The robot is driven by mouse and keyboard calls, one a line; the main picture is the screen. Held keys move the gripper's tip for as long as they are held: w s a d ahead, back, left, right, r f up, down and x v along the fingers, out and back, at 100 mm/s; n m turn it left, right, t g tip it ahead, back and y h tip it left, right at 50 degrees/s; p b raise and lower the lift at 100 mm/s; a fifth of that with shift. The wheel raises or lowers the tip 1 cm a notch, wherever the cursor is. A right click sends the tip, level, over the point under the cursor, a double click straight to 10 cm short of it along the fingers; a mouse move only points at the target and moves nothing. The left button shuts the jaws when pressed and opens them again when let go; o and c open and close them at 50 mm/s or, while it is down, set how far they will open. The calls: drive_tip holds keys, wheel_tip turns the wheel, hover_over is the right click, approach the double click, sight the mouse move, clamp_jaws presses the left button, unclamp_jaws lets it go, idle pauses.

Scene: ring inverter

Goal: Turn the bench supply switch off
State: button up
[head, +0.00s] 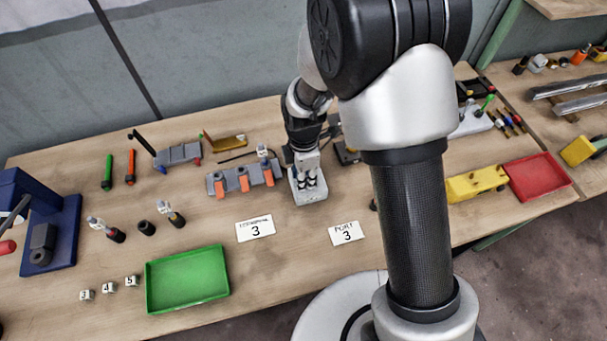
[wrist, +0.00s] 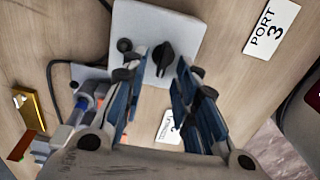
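The bench supply looks like a pale grey box (wrist: 143,22) with a black rotary switch (wrist: 163,57) on its face. A round black post (wrist: 125,45) and another dark fitting sit left of the switch. My gripper (wrist: 161,64) is open, with its two blue-black fingertips on either side of the switch. I see a gap on each side and cannot tell how far above the face they are. In the head view my gripper (head: 307,180) points down over the supply (head: 312,196), hiding the switch.
A grey block with orange parts (head: 243,178) stands close left of the supply. Cards reading 3 (head: 255,228) and PORT 3 (head: 346,232) lie in front. A green tray (head: 187,279) is front left, a red tray (head: 538,175) right. Bare wood lies in front of the supply.

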wheel_tip(320, 180, up, 12)
idle(0.5)
idle(0.4)
drive_tip(key=s+d+r+m+t, duration=0.2)
drive_tip(key=s+d+r+m, duration=0.7)
drive_tip(key=r, duration=0.3)
drive_tip(key=s+d+r+m+t, duration=0.1)
drive_tip(key=s+d+m, duration=0.1)
drive_tip(key=s+m, duration=0.3)
drive_tip(key=s+d+r+m+t+b, duration=0.1)
drive_tip(key=s+d+m, duration=0.2)
drive_tip(key=s+m, duration=0.2)
drive_tip(key=shift+r+m+t, duration=0.3)
drive_tip(key=shift+r+m, duration=0.1)
drive_tip(key=shift+m, duration=0.8)
